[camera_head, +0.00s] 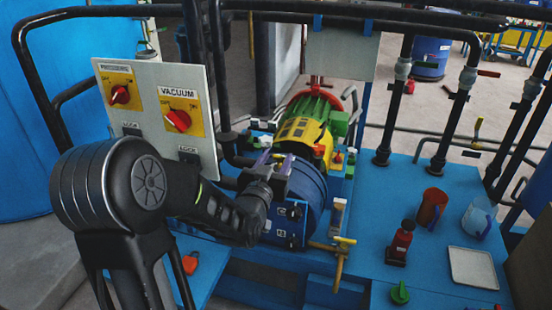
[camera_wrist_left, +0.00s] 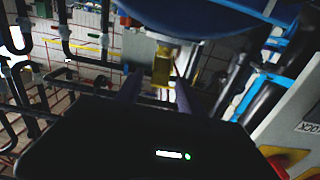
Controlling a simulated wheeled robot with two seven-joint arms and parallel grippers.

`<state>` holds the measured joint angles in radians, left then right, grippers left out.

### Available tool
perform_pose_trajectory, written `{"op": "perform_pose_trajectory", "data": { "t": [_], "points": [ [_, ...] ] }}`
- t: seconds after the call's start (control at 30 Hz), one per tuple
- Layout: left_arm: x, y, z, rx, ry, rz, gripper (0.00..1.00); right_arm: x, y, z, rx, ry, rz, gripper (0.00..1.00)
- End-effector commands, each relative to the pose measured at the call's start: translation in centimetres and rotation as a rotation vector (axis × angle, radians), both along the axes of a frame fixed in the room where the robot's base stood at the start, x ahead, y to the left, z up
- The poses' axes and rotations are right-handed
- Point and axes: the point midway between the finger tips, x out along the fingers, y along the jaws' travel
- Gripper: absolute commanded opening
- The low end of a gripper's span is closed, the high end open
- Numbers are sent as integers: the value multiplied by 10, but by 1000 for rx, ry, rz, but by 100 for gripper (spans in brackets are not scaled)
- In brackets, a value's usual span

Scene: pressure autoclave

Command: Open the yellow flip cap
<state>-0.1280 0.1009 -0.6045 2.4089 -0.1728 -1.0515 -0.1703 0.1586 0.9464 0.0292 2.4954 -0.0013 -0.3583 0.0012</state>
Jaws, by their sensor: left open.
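A yellow cover with dark slots (camera_head: 301,131) sits beside the green motor (camera_head: 316,104), behind the blue drum-shaped vessel (camera_head: 305,193). It is the likeliest yellow cap in the head view, though I cannot be sure. My left gripper (camera_head: 276,158) is open above the vessel, just in front of the yellow cover; contact cannot be judged. In the left wrist view the fingers of my left gripper (camera_wrist_left: 157,88) stand apart, with a yellow piece (camera_wrist_left: 163,66) beyond and between their tips. I cannot tell whether this is the same part. My right gripper is not visible.
Black pipes (camera_head: 395,100) rise around the blue bench (camera_head: 425,180). A red bottle (camera_head: 400,243), a red cup (camera_head: 431,207), a clear beaker (camera_head: 479,218) and a white tray (camera_head: 472,267) occupy its right side.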

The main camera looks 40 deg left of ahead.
Motion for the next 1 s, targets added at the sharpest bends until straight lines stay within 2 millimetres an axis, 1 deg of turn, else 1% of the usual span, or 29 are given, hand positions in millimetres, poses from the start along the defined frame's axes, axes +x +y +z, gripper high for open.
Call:
{"op": "perform_pose_trajectory", "data": {
  "t": [0.1, 0.63, 0.67, 1.0],
  "points": [
    [0, 0, 0, 0, 0, 0, 45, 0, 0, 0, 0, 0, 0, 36],
    [0, 0, 0, 0, 0, 0, 1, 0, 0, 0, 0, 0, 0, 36],
    [0, 0, 0, 0, 0, 0, 0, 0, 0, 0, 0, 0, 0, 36],
    [0, 0, 2, -2, 6, 0, 0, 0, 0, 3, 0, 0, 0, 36]
  ]
}}
